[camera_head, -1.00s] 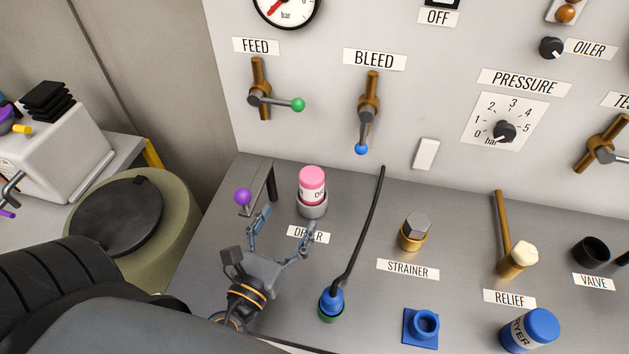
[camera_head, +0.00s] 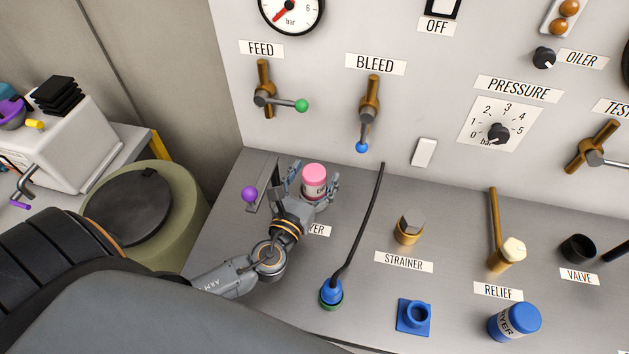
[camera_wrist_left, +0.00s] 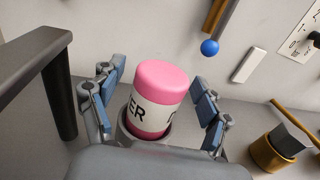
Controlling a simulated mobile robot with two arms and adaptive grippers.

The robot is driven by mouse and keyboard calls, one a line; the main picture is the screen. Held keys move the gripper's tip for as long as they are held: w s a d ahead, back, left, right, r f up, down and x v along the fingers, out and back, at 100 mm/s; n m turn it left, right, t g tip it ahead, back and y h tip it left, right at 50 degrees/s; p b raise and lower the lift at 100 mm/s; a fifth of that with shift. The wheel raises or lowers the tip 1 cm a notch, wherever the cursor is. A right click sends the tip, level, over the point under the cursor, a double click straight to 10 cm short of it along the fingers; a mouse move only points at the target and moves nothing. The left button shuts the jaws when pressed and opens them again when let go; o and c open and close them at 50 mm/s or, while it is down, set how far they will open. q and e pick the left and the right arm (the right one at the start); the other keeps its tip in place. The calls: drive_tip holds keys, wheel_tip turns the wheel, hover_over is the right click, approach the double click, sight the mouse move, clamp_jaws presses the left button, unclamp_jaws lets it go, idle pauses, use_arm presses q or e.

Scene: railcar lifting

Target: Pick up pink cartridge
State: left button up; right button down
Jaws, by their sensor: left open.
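The pink cartridge (camera_head: 314,178) has a white lettered band and stands in a grey round socket behind the DRYER label (camera_head: 319,230). It also shows in the left wrist view (camera_wrist_left: 158,95), upright with its lower end inside the socket rim (camera_wrist_left: 126,130). My left gripper (camera_head: 314,180) is open, with one finger on each side of the cartridge. In the left wrist view the blue finger pads (camera_wrist_left: 160,92) stand apart from the cartridge, with a gap on both sides. The socket is mostly hidden by the gripper in the head view. My right gripper is not in view.
A grey bracket lever with a purple knob (camera_head: 250,194) stands just left of the gripper. A black hose (camera_head: 358,225) with a blue connector rises on the right. The wall panel (camera_head: 420,110) with valves is behind.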

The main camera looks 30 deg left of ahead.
use_arm(q)
drive_tip(key=shift+s, duration=0.1)
drive_tip(key=shift+c, duration=0.2)
drive_tip(key=c, duration=1.5)
drive_tip(key=shift+r, duration=0.1)
drive_tip(key=shift+c, duration=0.3)
drive_tip(key=shift+r, duration=0.15)
